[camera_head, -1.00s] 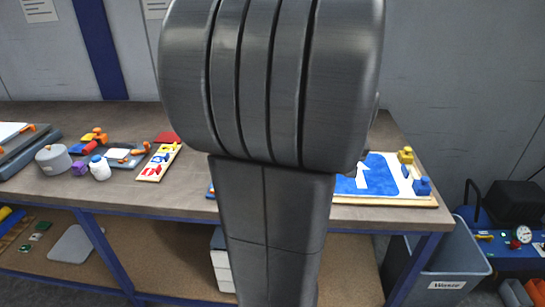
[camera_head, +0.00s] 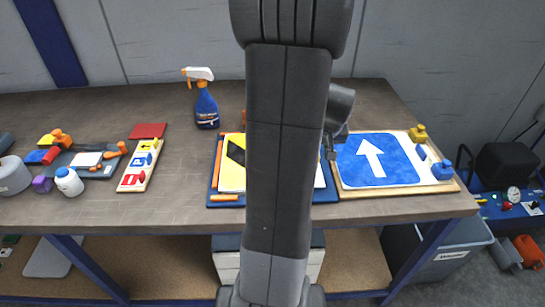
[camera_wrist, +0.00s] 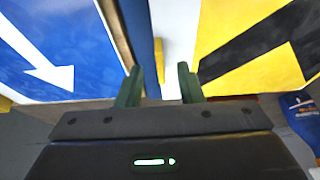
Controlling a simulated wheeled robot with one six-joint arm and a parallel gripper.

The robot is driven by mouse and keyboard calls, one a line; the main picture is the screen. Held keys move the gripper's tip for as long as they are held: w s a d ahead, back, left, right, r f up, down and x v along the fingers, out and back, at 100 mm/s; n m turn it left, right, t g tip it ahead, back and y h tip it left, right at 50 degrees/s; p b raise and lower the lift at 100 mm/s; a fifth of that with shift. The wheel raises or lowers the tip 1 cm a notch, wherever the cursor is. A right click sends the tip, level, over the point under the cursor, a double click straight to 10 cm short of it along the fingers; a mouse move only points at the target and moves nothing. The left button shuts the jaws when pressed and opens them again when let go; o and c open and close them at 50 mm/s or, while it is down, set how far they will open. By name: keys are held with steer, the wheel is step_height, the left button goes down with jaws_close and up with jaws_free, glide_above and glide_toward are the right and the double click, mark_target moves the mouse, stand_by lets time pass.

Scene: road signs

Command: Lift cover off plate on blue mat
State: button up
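The blue mat (camera_head: 226,205) lies near the table's front edge, its middle hidden behind my arm. A yellow plate with a black mark (camera_head: 232,180) lies on it at the left; the plate also shows in the wrist view (camera_wrist: 230,25). A white area (camera_wrist: 178,35) borders the yellow in the wrist view, beside a blue mat strip (camera_wrist: 138,25). I cannot tell whether the white is a cover. My gripper (camera_wrist: 160,85) is open, with a clear gap between its fingertips and nothing visibly held. In the head view it (camera_head: 330,150) is above the mat's right side.
A spray bottle (camera_head: 206,105) is behind left. A small sign board (camera_head: 139,168) lies left; bare table lies between it and the mat.

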steer(key=shift+x, duration=1)
jaws_close()
